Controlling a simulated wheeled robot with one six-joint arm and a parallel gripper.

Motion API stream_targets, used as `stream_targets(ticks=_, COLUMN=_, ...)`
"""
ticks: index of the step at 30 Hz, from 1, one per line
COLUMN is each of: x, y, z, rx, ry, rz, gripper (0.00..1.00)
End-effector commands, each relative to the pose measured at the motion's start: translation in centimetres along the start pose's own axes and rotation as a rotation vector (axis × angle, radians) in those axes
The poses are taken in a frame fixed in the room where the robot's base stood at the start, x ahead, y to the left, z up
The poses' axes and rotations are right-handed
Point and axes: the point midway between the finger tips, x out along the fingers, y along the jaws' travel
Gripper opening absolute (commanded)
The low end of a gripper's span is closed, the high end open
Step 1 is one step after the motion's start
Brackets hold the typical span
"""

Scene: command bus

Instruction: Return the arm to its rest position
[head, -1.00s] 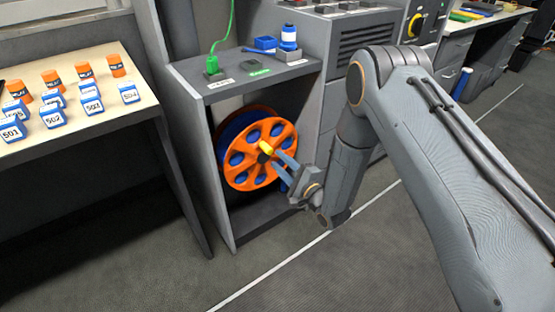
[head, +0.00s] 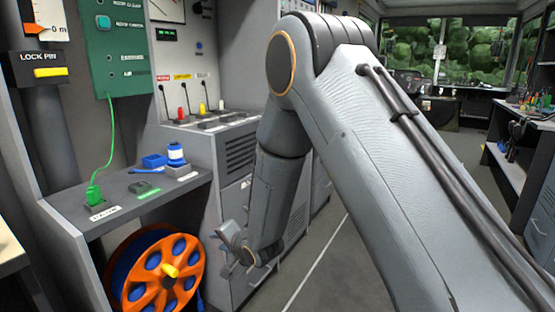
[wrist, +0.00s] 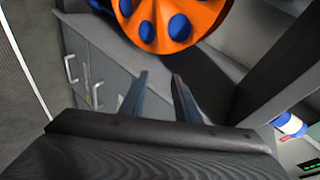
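My gripper (wrist: 160,95) shows in the wrist view with its two fingers apart and nothing between them. In the head view my gripper (head: 228,258) hangs low in front of the grey cabinets, to the right of the orange reel. The orange cable reel (head: 163,280) with a yellow knob sits in the open bay under the grey shelf, apart from my gripper. The reel also shows at the top of the wrist view (wrist: 205,18). My arm is bent, with its elbow high and its forearm pointing down.
The grey shelf (head: 125,196) above the reel carries a green plug (head: 94,193), a blue tray and a blue-and-white bottle (head: 176,155). A panel with red and yellow levers (head: 200,108) stands behind. The aisle floor (head: 335,270) is clear. A workbench (head: 530,165) stands at right.

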Motion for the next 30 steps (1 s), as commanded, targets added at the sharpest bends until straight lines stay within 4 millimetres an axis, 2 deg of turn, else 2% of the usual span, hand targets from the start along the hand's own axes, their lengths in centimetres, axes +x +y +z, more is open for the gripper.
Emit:
stream_targets(ticks=1, x=-1.7, y=-0.6, z=-1.3, rx=-0.049, ry=0.014, rz=0.047, gripper=0.29)
stream_targets(ticks=6, x=-7.8, y=-0.1, z=-3.9, rx=-0.211, ry=0.010, rz=0.238, gripper=0.29)
stream_targets(ticks=10, x=-13.3, y=0.6, z=-4.9, rx=-0.319, ry=-0.030, rz=0.377, gripper=0.29)
stream_targets(ticks=14, x=-19.2, y=1.5, z=-4.9, rx=-0.415, ry=-0.103, rz=0.500, gripper=0.29)
stream_targets(ticks=21, x=-30.9, y=3.6, z=-2.6, rx=-0.561, ry=-0.314, rz=0.675, gripper=0.29)
stream_targets(ticks=24, x=-35.0, y=4.3, z=-1.1, rx=-0.606, ry=-0.409, rz=0.713, gripper=0.29)
stream_targets(ticks=30, x=-40.6, y=5.3, z=1.4, rx=-0.661, ry=-0.553, rz=0.744, gripper=0.29)
